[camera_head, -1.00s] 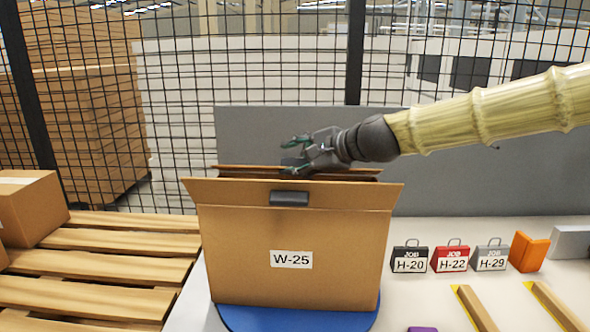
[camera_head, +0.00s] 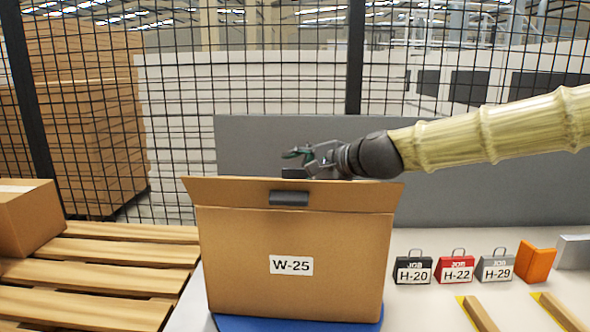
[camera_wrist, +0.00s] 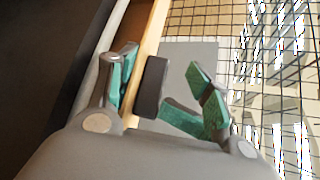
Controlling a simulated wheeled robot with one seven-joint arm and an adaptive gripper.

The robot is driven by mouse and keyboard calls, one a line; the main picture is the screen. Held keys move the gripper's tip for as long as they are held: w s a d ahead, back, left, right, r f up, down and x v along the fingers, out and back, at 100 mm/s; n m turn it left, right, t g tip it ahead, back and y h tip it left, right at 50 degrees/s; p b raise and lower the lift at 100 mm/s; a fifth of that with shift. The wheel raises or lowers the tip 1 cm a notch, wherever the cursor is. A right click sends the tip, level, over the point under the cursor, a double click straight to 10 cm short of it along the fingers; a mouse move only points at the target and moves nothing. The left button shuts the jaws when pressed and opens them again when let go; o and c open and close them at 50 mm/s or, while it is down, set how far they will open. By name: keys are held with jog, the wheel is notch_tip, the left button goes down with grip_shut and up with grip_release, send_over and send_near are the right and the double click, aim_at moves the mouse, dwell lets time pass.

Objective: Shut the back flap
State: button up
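The cardboard box labelled W-25 (camera_head: 290,240) stands on a blue round base (camera_head: 300,324). Its front flap (camera_head: 350,195) is raised, leans toward me and carries a dark tab (camera_head: 289,197). The back flap is mostly hidden behind it in the head view; a dark tab (camera_head: 294,173) shows just above the front flap's edge. In the wrist view a cardboard edge (camera_wrist: 150,40), seemingly the back flap, with a dark tab (camera_wrist: 151,87) lies between the green fingers. My gripper (camera_head: 303,155) is open, over the rear of the box; I cannot tell whether a finger touches the flap.
A grey panel (camera_head: 470,150) and mesh fence stand behind the box. Black (camera_head: 413,270), red (camera_head: 456,269) and grey (camera_head: 495,268) job tags and an orange piece (camera_head: 535,261) stand to the right. A pallet (camera_head: 110,275) with a carton (camera_head: 28,215) is at left.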

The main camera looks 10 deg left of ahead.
jog(key=shift+w+d, duration=0.1)
jog(key=shift+d+r, duration=0.15)
jog(key=shift+r, duration=0.05)
jog(key=v, duration=1.1)
jog(key=shift+s+d, duration=0.2)
jog(key=shift+d, duration=0.05)
